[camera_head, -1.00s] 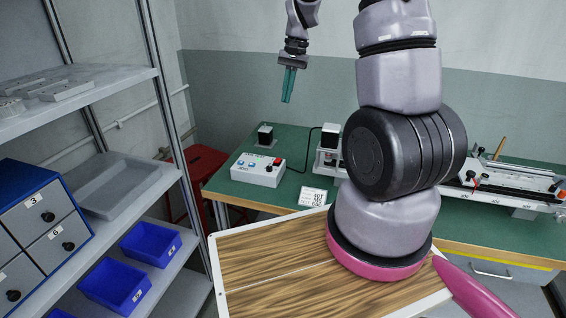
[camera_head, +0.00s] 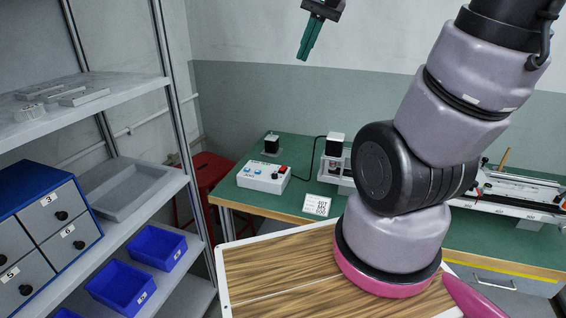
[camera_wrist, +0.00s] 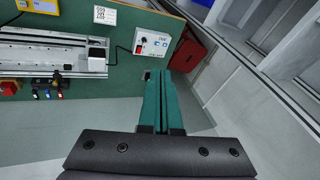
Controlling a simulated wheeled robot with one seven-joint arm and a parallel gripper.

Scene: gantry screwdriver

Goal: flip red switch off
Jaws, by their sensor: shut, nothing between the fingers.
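The red switch (camera_head: 284,169) sits at the right end of the top of a small white control box (camera_head: 262,178), which also has blue buttons and a dark knob. The box stands on the green table near its left corner. It also shows in the wrist view (camera_wrist: 152,42), beyond my fingertips. My gripper (camera_head: 303,57) is high above the table, well clear of the box, its teal fingers together and empty. In the wrist view the fingers (camera_wrist: 161,75) point toward the table edge near the box. The switch's exact position is too small to read.
A black-topped block (camera_head: 271,144) stands behind the box, and a cable runs to a white device (camera_head: 335,150) at its right. A label card (camera_head: 317,205) lies in front. A red stool (camera_head: 208,172) and grey shelving (camera_head: 120,85) are to the left.

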